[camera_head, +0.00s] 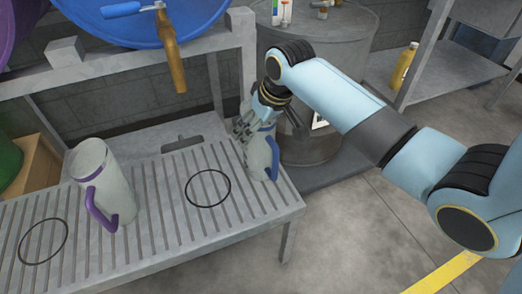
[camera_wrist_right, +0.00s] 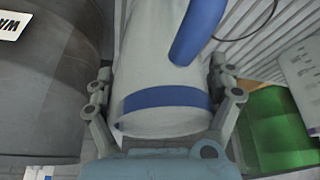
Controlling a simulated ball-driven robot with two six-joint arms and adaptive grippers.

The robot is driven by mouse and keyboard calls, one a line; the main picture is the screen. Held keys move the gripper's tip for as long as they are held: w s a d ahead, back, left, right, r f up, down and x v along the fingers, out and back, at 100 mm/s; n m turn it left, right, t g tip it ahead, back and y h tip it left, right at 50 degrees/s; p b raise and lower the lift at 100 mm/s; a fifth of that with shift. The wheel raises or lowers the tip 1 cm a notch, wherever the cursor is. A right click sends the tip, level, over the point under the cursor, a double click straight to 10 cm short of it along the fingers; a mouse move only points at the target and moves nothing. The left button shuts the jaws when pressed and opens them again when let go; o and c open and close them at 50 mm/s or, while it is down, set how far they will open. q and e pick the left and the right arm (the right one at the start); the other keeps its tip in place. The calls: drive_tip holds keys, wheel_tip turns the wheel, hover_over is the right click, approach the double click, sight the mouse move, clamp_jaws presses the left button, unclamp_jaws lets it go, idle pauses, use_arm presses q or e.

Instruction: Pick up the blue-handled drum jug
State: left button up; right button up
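The blue-handled drum jug (camera_head: 261,158) is pale grey with a blue rim band and stands at the right end of the slatted rack. My right gripper (camera_head: 246,126) is at its top from behind. In the right wrist view, the jug (camera_wrist_right: 160,65) fills the space between the two fingers of my right gripper (camera_wrist_right: 162,72), one on each side. The fingers are very close to its walls; I cannot tell whether they press on it. The blue handle (camera_wrist_right: 198,30) points away from the wrist. My left gripper is not in view.
A purple-handled jug (camera_head: 103,185) stands on the rack (camera_head: 155,238) to the left. Two black rings mark the slats. A grey drum (camera_head: 318,50) stands behind my right arm. A blue drum with a tap (camera_head: 171,50) overhangs the rack. A shelf holds a yellow bottle (camera_head: 404,66).

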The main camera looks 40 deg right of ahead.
drive_tip(key=c, duration=1.2)
drive_tip(key=shift+c, duration=0.2)
